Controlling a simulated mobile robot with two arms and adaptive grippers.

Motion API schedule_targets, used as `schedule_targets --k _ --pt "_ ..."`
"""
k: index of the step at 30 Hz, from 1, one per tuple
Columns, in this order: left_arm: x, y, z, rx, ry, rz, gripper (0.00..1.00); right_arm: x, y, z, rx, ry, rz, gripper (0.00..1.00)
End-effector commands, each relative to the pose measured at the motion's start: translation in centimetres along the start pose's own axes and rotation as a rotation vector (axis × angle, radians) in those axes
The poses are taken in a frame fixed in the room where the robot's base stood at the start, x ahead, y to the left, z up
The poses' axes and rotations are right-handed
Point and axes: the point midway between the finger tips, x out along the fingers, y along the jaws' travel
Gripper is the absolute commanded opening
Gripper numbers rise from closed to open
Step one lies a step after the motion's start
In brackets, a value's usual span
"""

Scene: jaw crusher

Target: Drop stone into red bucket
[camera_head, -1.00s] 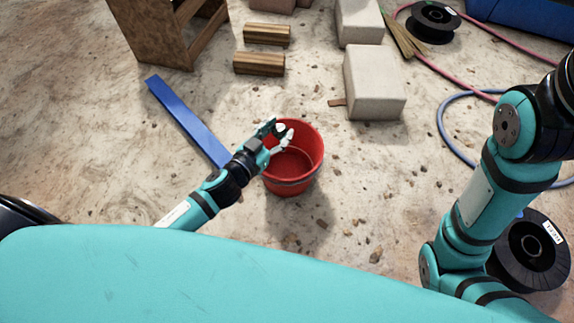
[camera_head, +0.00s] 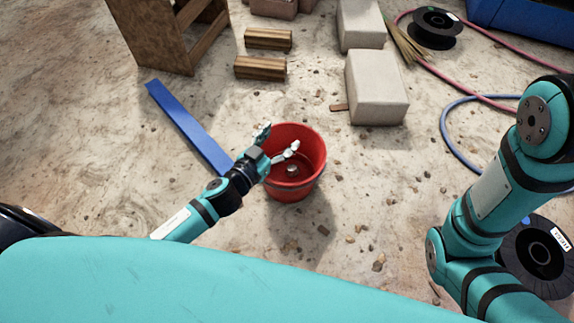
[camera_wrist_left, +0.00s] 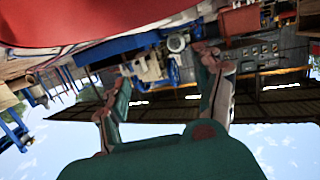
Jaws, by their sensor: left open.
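The red bucket (camera_head: 303,187) stands upright on the ground near the middle of the head view. A small grey stone (camera_head: 292,169) shows inside it, low in the bucket; I cannot tell whether it rests on the bottom. My left gripper (camera_head: 280,139) is open and empty over the bucket's upper left rim, fingers spread. In the left wrist view its two fingers (camera_wrist_left: 163,70) are apart with nothing between them, and a red surface, likely the bucket (camera_wrist_left: 90,20), fills the top left. My right arm is at the right; its gripper is out of view.
A blue beam (camera_head: 188,127) lies left of the bucket. Wooden blocks (camera_head: 261,68) and pale stone blocks (camera_head: 376,87) lie behind it. A black spool (camera_head: 540,256) and a blue hose (camera_head: 446,135) are at the right.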

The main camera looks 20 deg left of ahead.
Motion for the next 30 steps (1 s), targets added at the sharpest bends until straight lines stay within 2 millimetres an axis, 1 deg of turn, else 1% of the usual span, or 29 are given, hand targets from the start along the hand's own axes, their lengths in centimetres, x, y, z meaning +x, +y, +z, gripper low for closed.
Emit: schedule_targets --k 4,7,11,15,18,21,25,30 --pt "-0.4 0.0 0.1 0.000 -0.002 0.000 0.68 -0.1 0.0 0.0 0.000 -0.001 0.002 0.40" --pt "-1.5 0.0 0.2 -0.002 -0.004 -0.001 0.68 -0.1 0.0 0.0 0.000 -0.001 0.002 0.40" --pt "-4.0 0.1 0.3 -0.002 -0.005 0.000 0.68 0.0 0.0 0.0 0.000 -0.001 0.001 0.40" --pt "-7.0 0.0 0.2 -0.002 -0.005 -0.001 0.68 0.0 0.0 0.0 0.000 -0.001 0.001 0.40" --pt "-8.9 0.1 0.2 -0.003 -0.005 -0.001 0.68 0.0 0.0 0.0 0.000 -0.001 0.001 0.40" --pt "-10.3 0.1 0.2 -0.004 -0.003 0.000 0.68 0.0 0.0 0.0 0.000 -0.001 0.001 0.40" --pt "-11.5 0.0 0.1 -0.002 -0.001 0.000 0.68 0.0 0.0 0.0 0.000 -0.001 0.001 0.40" --pt "-12.0 0.0 0.0 0.000 0.000 -0.001 0.68 0.0 0.0 0.0 0.000 -0.001 0.001 0.40"
